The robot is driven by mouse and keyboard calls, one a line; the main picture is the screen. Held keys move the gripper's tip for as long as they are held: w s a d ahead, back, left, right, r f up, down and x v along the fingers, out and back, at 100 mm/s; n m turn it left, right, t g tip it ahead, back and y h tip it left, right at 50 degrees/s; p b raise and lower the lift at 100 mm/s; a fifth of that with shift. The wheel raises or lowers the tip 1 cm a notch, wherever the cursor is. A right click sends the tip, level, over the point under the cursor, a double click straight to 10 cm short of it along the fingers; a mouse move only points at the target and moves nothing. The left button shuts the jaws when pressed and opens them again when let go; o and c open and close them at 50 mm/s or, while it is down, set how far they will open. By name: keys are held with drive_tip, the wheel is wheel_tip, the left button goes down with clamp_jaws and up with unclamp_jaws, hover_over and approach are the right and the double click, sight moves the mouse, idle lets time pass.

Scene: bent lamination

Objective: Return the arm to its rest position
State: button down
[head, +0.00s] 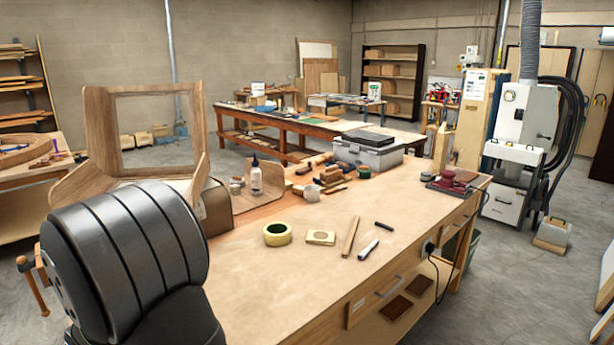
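A thick, dark, banded link of my arm (125,262) fills the lower left of the head view, in front of the workbench's left end. It hides part of the bench and the foot of the bent wood piece behind it. My gripper is not in view, so its state and anything in it cannot be seen.
The wooden workbench (305,285) holds a bent wood frame (100,110), a glue bottle (255,178), a tape roll (277,234), a wood stick (351,237), a grey toolbox (366,152) and a red sander (453,186). Its near middle is clear.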

drive_tip(key=shift+w+a, duration=0.2)
wheel_tip(320, 180, up, 7)
drive_tip(key=f, duration=0.6)
drive_tip(key=shift+w+a+f, duration=0.15)
drive_tip(key=shift+w+f, duration=0.05)
drive_tip(key=shift+f, duration=0.1)
drive_tip(key=shift+s+f, duration=0.2)
drive_tip(key=shift+f, duration=0.1)
drive_tip(key=w+a, duration=0.8)
drive_tip(key=shift+w, duration=0.15)
drive_tip(key=c, duration=2.2)
unclamp_jaws()
